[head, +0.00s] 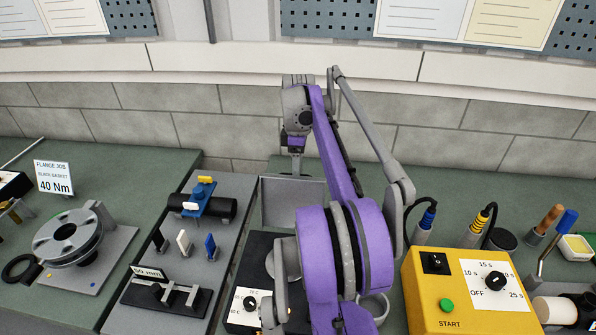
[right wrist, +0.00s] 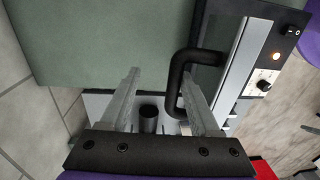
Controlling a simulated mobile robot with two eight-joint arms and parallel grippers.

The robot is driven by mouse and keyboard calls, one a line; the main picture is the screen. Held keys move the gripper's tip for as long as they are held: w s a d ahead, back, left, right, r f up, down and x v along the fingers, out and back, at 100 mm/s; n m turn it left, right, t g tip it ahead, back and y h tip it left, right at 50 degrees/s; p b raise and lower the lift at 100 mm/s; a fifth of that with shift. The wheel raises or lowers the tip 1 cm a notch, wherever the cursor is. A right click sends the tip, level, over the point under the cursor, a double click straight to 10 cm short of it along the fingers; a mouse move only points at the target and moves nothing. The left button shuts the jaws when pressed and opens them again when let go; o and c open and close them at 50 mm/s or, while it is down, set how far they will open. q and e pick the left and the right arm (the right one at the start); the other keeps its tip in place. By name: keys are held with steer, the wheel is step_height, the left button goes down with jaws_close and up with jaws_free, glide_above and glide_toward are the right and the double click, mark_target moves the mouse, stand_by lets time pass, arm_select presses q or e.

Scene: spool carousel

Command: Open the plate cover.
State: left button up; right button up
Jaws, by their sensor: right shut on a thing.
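The plate unit (head: 260,255) is a black box with a dial at its front, in the lower middle of the head view, partly hidden by my right arm. A grey panel, which looks like its cover (head: 285,200), stands roughly upright at the back of the unit. My right gripper (head: 296,166) is at the panel's top edge. In the right wrist view, a black U-shaped handle (right wrist: 174,88) lies between the fingers of my right gripper (right wrist: 160,75), which is shut on it. The unit's dial face (right wrist: 268,75) and a lit lamp show there. My left gripper is out of view.
A yellow timer box (head: 460,310) stands right of my arm, with corded tools behind it. A grey board (head: 225,190) with blocks and a black cylinder lies left of the unit. A flange fixture (head: 68,238) is farther left. A block wall (head: 230,135) closes off the back.

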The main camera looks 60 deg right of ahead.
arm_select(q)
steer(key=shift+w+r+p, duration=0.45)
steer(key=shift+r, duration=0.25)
arm_select(e)
step_height(320, 180, up, 11)
steer(key=shift+w+d, duration=0.15)
steer(key=shift+d, duration=0.25)
steer(key=shift+f, duration=0.1)
